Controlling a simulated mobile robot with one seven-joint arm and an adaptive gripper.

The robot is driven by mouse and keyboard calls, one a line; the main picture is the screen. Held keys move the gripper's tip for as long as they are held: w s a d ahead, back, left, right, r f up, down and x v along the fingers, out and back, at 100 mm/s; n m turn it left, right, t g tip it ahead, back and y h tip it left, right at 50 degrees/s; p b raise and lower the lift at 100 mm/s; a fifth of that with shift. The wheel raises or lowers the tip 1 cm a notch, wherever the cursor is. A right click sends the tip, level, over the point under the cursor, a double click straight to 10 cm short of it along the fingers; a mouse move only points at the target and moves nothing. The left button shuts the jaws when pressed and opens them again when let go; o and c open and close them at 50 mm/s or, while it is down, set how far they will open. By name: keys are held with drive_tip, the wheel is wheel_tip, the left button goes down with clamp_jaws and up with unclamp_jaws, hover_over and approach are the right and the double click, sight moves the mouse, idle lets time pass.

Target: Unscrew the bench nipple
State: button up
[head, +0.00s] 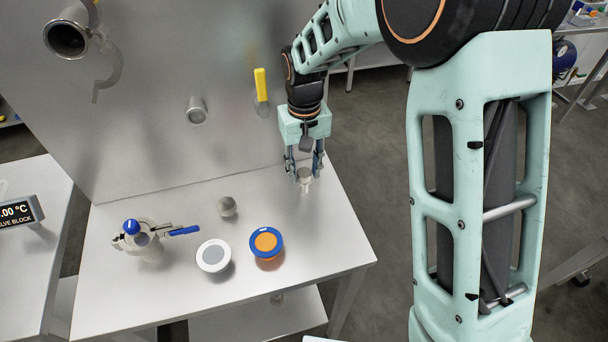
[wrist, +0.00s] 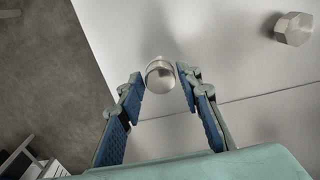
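The bench nipple (head: 305,182) looks like a short, upright metal cylinder near the right back of the bench. In the wrist view its round, shiny top (wrist: 160,73) shows between and slightly beyond the fingertips. My gripper (head: 304,170) points down over it with one finger on each side. In the wrist view my gripper (wrist: 160,84) is open, with a visible gap on both sides of the nipple, narrower on the right. The nipple's threaded base is not clear in either view.
A grey hex-shaped fitting (head: 228,207) stands to the left on the bench (head: 330,250). A white-rimmed disc (head: 213,256), a blue-and-orange disc (head: 266,243) and a blue-handled valve (head: 146,240) lie nearer the front. A metal panel (head: 160,150) with a pipe stub (head: 197,111) and yellow handle (head: 261,85) rises behind.

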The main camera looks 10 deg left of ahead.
drive_tip(key=m, duration=0.4)
drive_tip(key=shift+m, duration=0.4)
drive_tip(key=m, duration=0.4)
clamp_jaws()
drive_tip(key=n, duration=0.3)
drive_tip(key=shift+n, duration=0.9)
drive_tip(key=n, duration=0.2)
drive_tip(key=shift+n, duration=0.3)
drive_tip(key=shift+n+p, duration=0.3)
drive_tip(key=shift+n, duration=1)
